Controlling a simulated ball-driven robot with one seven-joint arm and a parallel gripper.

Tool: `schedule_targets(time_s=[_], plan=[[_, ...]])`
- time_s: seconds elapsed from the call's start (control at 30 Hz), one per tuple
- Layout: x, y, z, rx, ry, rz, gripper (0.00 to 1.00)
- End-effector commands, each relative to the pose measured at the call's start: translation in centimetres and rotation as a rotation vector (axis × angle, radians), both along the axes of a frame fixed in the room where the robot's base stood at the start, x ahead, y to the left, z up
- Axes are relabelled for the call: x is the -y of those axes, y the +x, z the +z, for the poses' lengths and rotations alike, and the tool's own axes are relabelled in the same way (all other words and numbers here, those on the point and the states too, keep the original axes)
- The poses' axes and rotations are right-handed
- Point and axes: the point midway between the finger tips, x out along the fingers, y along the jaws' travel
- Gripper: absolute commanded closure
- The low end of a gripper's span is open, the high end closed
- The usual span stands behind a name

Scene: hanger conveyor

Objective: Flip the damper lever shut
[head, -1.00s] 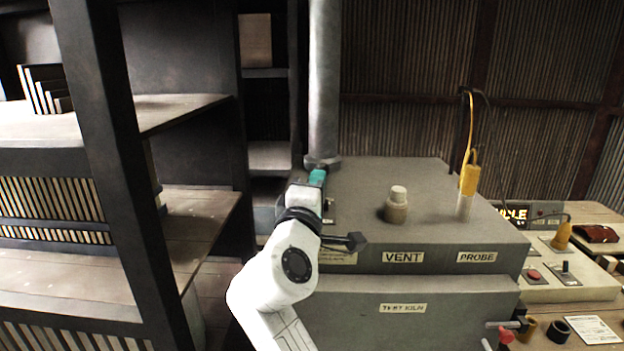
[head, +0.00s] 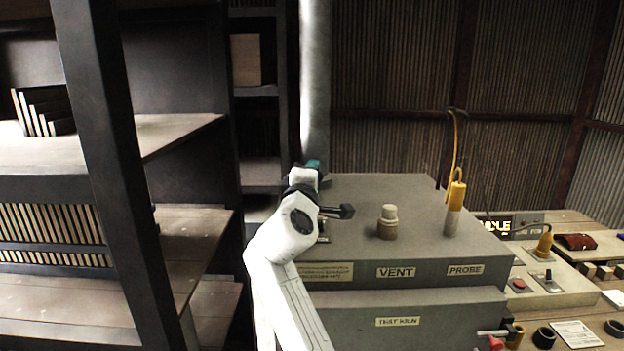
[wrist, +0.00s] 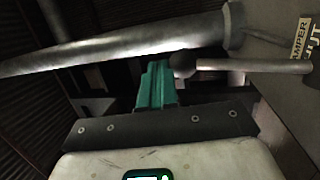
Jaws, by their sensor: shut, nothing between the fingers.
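The damper lever (wrist: 250,66) shows in the wrist view as a grey rod ending in a dark round knob (wrist: 184,64). It lies roughly level across the picture, beside a label (wrist: 301,40) reading DAMPER with part of a second word. My gripper (wrist: 157,72) has teal fingers, shut and empty. They are just left of the knob; I cannot tell whether they touch it. In the head view my gripper (head: 313,165) is at the kiln's back left corner by the flue pipe (head: 315,80), and my arm hides most of the lever.
The grey kiln (head: 440,268) carries a vent plug (head: 387,222) and a yellow-handled probe (head: 455,197) on top. Dark shelving (head: 110,170) stands close on the left. A bench (head: 570,300) with controls and small items is at the right.

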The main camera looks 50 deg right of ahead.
Motion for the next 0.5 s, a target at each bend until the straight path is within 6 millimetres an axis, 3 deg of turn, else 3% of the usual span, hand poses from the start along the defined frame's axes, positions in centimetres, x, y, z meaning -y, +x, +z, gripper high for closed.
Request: schedule_targets(time_s=[0.5], plan=[[1.29, 1.05, -0.30, 0.000, 0.000, 0.001, 1.00]])
